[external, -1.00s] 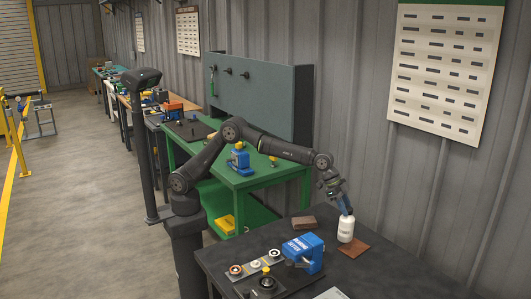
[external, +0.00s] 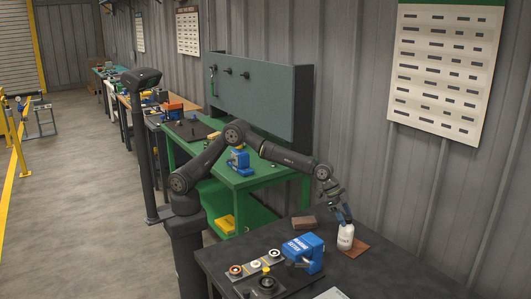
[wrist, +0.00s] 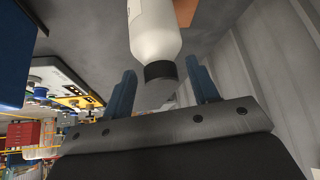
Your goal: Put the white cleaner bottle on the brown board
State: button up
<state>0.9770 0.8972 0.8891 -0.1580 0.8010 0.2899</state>
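The white cleaner bottle (external: 345,239) stands upright at the left part of the brown board (external: 361,249) on the dark table. I cannot tell whether its whole base is on the board. My gripper (external: 346,221) is just above the bottle, pointing down. In the wrist view, its two blue fingers (wrist: 161,88) are apart, with the bottle's black cap between them and gaps on both sides. The white bottle body (wrist: 154,35) shows beyond the cap; its base is out of view. Part of the brown board (wrist: 185,9) shows beside it.
A brown block (external: 304,223) lies left of the bottle. A blue machine (external: 303,252) and a control panel with buttons (external: 256,265) are at the table's left. The wall (external: 400,180) is close behind the table.

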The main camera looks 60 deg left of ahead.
jog(key=shift+a+r, duration=0.15)
jog(key=shift+r, duration=0.35)
jog(key=v, duration=1.1)
jog(key=shift+s, duration=0.15)
jog(key=shift+r, duration=0.1)
jog(key=x, duration=1.2)
jog(key=shift+a+r, duration=0.1)
jog(key=shift+r, duration=1.5)
